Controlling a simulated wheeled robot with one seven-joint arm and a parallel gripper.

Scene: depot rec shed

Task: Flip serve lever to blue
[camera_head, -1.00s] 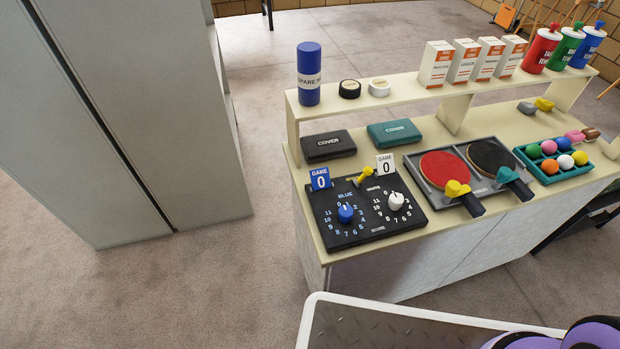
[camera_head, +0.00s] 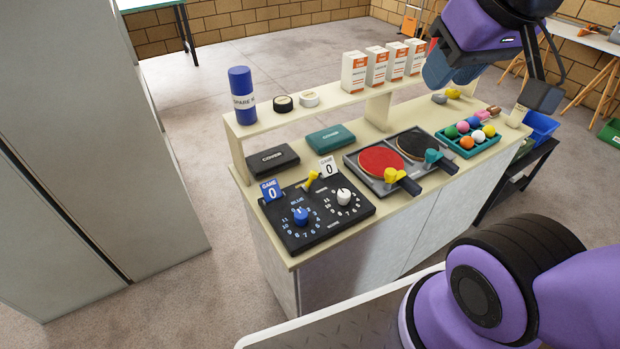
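The black score board (camera_head: 318,228) lies on the near left part of the cream counter. It has a blue dial (camera_head: 300,217) at left and a white dial (camera_head: 344,196) at right. The small yellow serve lever (camera_head: 312,180) stands at the board's back edge, between the blue game card (camera_head: 271,190) and the white game card (camera_head: 328,167), both reading 0. The lever's head leans right, towards the white card. My gripper (camera_head: 496,82) hangs at the upper right, above the counter's right end and far from the lever. Its fingers look spread, with nothing seen between them.
Two paddles in a grey tray (camera_head: 352,162) and a teal ball tray (camera_head: 468,154) lie right of the board. Black (camera_head: 272,159) and teal (camera_head: 331,138) cover boxes lie behind it. A raised shelf (camera_head: 270,122) holds a blue can (camera_head: 242,95), tape rolls and white boxes. A tall grey cabinet (camera_head: 95,150) stands left.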

